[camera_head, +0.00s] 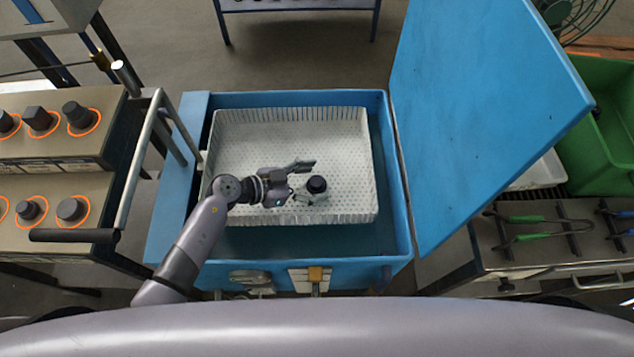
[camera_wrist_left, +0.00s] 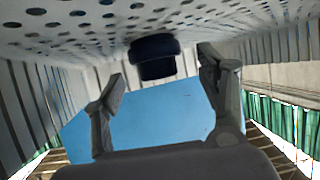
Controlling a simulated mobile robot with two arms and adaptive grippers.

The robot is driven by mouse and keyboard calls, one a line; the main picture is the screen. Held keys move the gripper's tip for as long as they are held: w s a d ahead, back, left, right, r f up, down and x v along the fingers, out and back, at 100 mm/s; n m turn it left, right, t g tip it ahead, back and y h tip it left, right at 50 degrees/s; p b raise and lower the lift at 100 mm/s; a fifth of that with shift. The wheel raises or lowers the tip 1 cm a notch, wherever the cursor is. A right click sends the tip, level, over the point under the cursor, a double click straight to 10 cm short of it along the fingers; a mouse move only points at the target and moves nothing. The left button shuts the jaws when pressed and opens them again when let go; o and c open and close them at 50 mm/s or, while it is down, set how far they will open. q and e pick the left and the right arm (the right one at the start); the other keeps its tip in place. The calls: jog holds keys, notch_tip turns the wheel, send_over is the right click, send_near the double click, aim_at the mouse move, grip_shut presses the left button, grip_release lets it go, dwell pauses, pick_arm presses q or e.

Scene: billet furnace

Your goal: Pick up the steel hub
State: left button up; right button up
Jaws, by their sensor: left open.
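The steel hub (camera_head: 316,184) is a small dark round piece on the perforated floor of the white basket, right of the basket's middle. In the left wrist view, which is upside down, the hub (camera_wrist_left: 153,58) shows as a dark stepped cylinder against the floor. My left gripper (camera_head: 303,181) is open inside the basket, just left of the hub. In the left wrist view its two fingers (camera_wrist_left: 162,68) stand apart with the hub seen between them. I see no finger touching it, and its depth relative to the tips is unclear. My right gripper is not in view.
The white basket (camera_head: 230,128) has ribbed walls and sits in a blue open tank (camera_head: 300,98). A raised blue lid (camera_head: 480,110) stands on the right. A panel with dark knobs (camera_head: 78,115) and a rail is on the left. A green bin (camera_head: 605,130) is far right.

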pick_arm(q)
grip_shut()
dwell(0.8)
